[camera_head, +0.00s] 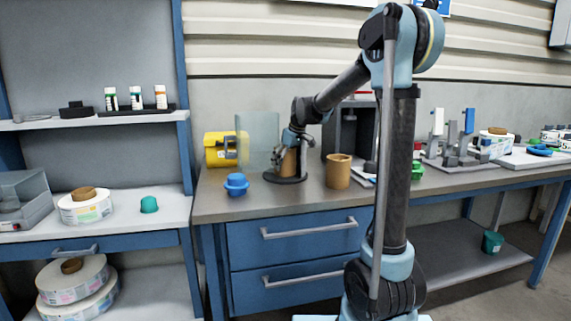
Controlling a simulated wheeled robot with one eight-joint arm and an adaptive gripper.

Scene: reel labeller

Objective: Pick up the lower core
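Two brown cardboard cores are on the workbench. One core (338,172) stands upright and open-topped near the middle of the bench. The other core (288,163) is to its left on a dark round base with a thin upright post, and sits a little farther back. My gripper (280,158) is at this left core, partly in front of its upper left side. The fingers are small and dark, so I cannot tell whether they are open or closed on it.
A clear panel (257,140) stands just left of my gripper, with a yellow case (219,149) behind it. A blue knobbed object (236,184) is at the bench's front left. A dark machine (352,135) stands behind the cores. Shelves with label reels (85,209) are at left.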

